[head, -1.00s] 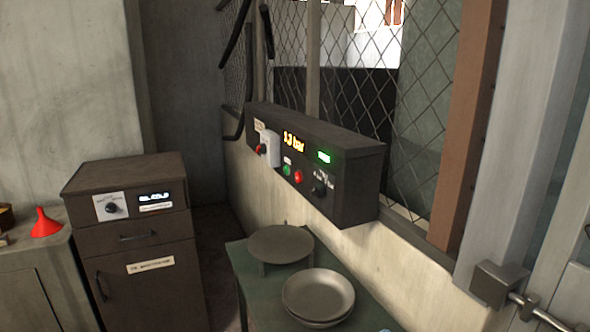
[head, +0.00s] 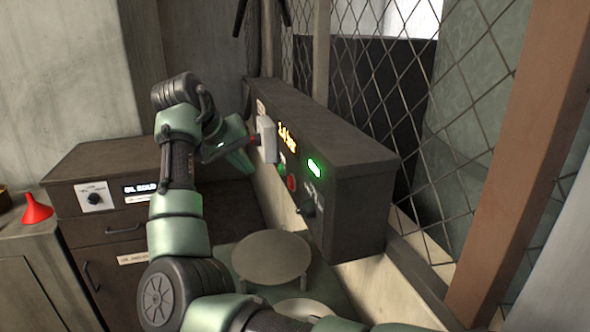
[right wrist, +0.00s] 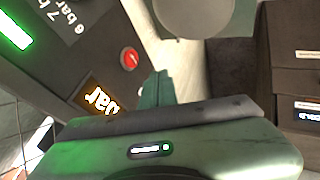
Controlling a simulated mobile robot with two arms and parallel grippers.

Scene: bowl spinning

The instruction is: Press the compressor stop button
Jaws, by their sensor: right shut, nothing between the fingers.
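The dark compressor control box (head: 345,160) is mounted on the wall below the mesh. Its face carries a round red button (head: 291,183), a green button (head: 282,168) beside it, and an orange pressure display (head: 287,138). My right gripper (head: 242,162) is shut and empty, in front of the box's left part, left of the red button. In the right wrist view the shut fingers (right wrist: 155,88) are close to the red button (right wrist: 129,58), a little to its right in the picture. I cannot tell whether they touch the box. My left gripper is out of view.
A white switch plate (head: 266,138) with a red knob sticks out at the box's left end. Below stands a green table with a round grey stand (head: 271,257) and a bowl (head: 303,309). A dark cabinet (head: 103,228) and red funnel (head: 36,209) are at left.

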